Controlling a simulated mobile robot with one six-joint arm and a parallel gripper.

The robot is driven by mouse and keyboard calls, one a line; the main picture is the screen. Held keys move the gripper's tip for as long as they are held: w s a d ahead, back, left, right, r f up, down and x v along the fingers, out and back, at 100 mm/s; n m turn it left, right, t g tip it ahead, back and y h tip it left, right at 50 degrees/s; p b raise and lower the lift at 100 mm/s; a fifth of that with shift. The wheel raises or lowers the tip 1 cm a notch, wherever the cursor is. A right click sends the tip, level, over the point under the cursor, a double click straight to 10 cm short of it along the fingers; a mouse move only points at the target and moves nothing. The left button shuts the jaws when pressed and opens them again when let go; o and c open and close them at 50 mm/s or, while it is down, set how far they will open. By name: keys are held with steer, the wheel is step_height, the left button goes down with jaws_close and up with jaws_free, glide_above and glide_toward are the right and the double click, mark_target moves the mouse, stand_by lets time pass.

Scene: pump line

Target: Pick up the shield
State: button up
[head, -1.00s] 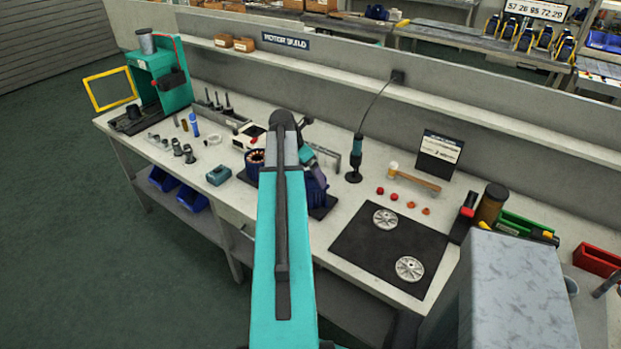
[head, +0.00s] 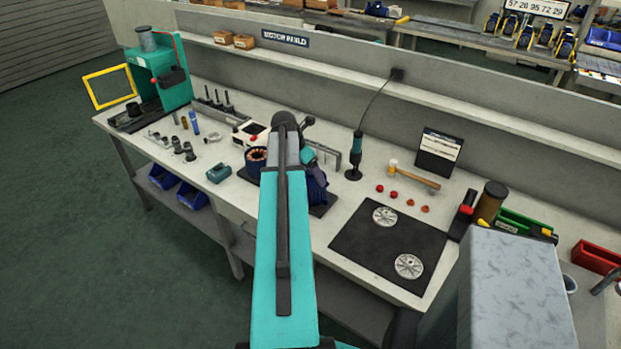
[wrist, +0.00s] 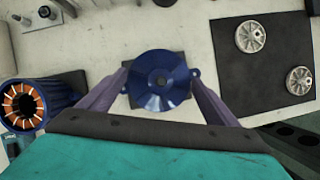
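The shield appears to be the blue round flanged part (wrist: 160,82) with side ears and a stepped centre, in the middle of the wrist view. It lies over a small dark pad (wrist: 177,103). My gripper (wrist: 160,80) is open, with one purple-grey finger on each side of the part, close to its ears. Whether the fingers touch it cannot be told.
A blue stator with copper windings (wrist: 25,105) stands at left in the wrist view. Two silver spoked discs (head: 384,217) (head: 408,266) lie on a black mat (head: 375,258). A teal press (head: 165,75) stands far left.

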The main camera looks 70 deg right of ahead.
mark_target(309, 172)
steer(key=shift+c, duration=0.8)
steer(key=shift+w+d+r, duration=0.1)
steer(key=shift+r, duration=0.1)
step_height(309, 172, up, 10)
steer(key=b, duration=0.3)
steer(key=shift+f, duration=0.15)
stand_by(0.4)
